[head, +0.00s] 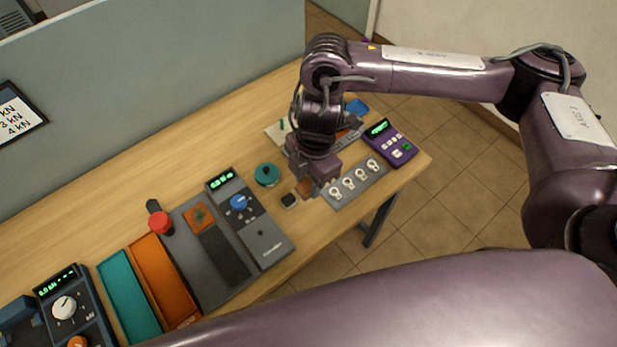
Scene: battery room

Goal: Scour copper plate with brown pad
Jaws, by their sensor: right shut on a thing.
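The copper plate (199,217) is an orange square with a greenish patch in its middle. It lies at the back end of a grey fixture, left of the middle of the head view. My right gripper (311,189) points down at the right part of the bench, well to the right of the plate. It is shut on the brown pad (305,188), which shows as a small brown piece at its fingertips and is partly hidden. I cannot tell whether the pad is clear of the bench. My left gripper is not in view.
A black pad (289,201) and a round teal object (267,174) are close to the right gripper. A grey strip with several white rings (361,177) lies to its right. A meter with a blue knob (239,203) and a red-topped knob (160,222) flank the copper plate.

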